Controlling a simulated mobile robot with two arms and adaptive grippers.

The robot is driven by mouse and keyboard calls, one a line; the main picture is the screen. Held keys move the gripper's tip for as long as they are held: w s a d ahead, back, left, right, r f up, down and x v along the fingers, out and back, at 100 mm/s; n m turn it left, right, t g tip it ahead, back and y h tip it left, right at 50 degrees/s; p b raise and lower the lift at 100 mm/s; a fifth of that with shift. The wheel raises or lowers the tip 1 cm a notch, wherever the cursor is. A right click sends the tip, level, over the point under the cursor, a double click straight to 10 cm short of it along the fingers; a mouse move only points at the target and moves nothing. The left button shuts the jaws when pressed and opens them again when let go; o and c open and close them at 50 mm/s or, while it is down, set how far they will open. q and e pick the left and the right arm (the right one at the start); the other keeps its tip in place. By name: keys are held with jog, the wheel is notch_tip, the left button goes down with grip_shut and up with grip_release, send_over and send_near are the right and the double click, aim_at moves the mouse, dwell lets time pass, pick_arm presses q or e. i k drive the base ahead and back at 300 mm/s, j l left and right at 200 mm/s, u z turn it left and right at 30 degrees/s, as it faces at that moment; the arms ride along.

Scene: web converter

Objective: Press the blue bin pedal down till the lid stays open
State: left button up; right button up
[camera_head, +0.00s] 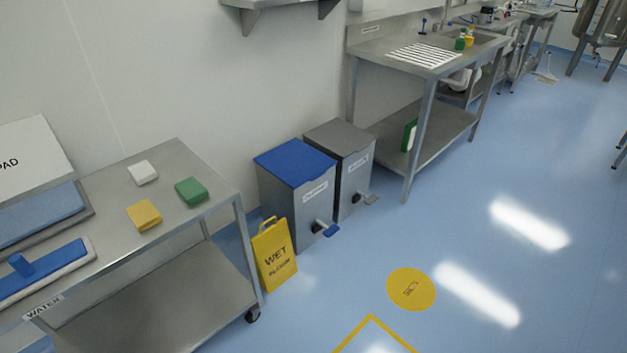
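The blue bin (300,202) stands against the wall in the middle of the head view. It has a grey metal body and a blue lid (294,161), which lies flat and shut. Its blue pedal (327,230) sticks out low at the front, just above the floor. A yellow wet floor sign (273,256) stands beside the bin and hides part of its lower left. Neither of my grippers shows in this view.
A grey-lidded bin (352,168) stands right of the blue one. A steel trolley (222,201) with cloths is at left; a steel sink table (416,95) is behind right. Blue floor in front is clear, with a flat yellow circle (411,289) on it.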

aim_at(330, 230)
jog(key=i+l+u, duration=0.4)
jog(key=i+l, duration=0.3)
jog(key=i, duration=0.2)
jog(key=i+l+u, duration=0.4)
jog(key=i+l, duration=0.4)
jog(key=l, duration=0.15)
